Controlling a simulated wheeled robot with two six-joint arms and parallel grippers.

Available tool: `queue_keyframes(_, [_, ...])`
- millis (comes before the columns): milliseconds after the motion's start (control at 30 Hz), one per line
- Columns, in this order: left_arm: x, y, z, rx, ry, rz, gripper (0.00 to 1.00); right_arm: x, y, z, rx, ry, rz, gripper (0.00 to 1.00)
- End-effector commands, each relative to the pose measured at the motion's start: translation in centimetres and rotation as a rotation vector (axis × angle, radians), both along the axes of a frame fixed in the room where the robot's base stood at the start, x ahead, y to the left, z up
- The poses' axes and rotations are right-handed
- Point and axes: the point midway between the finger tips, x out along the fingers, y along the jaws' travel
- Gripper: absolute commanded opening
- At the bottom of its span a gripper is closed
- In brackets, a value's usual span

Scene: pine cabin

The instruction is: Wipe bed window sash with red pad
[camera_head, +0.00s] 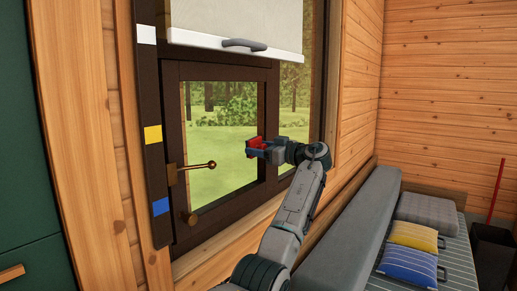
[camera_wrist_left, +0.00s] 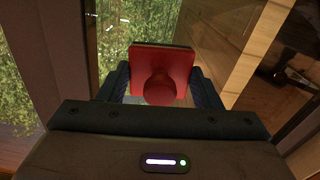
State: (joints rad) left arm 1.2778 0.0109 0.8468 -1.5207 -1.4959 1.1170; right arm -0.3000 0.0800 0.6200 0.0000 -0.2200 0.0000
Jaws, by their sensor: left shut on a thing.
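The window sash (camera_head: 173,118) is a dark brown frame around a glass pane, with a brass handle (camera_head: 190,170) on its left side. My left gripper (camera_head: 262,149) is in front of the right part of the sash in the head view. It is shut on the red pad (camera_head: 256,143). In the left wrist view the red pad (camera_wrist_left: 180,62) is a square plate with a round red knob, held between the two fingers (camera_wrist_left: 160,88). I cannot tell whether the pad touches the sash. My right gripper is not in view.
A white blind (camera_head: 235,22) with a grey handle covers the window's upper part. A dark post with white, yellow and blue marks (camera_head: 153,135) stands left of the sash. A bed with yellow (camera_head: 413,235), blue and grey cushions lies at right. A red stick (camera_head: 496,190) leans in the corner.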

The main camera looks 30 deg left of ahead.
Motion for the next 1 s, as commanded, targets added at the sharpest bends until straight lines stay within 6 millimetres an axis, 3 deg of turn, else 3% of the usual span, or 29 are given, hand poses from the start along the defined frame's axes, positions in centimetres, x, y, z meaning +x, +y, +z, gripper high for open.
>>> queue_keyframes(400, [-2.8,0.3,-0.3,0.001,-0.003,0.002,0.40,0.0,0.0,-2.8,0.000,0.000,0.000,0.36])
queue_keyframes(667, [-3.8,0.4,-0.1,0.001,-0.002,0.002,0.40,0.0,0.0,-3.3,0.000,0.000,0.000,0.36])
queue_keyframes(1000, [-6.5,0.6,-0.3,0.001,-0.003,0.002,0.40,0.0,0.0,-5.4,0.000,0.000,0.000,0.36])
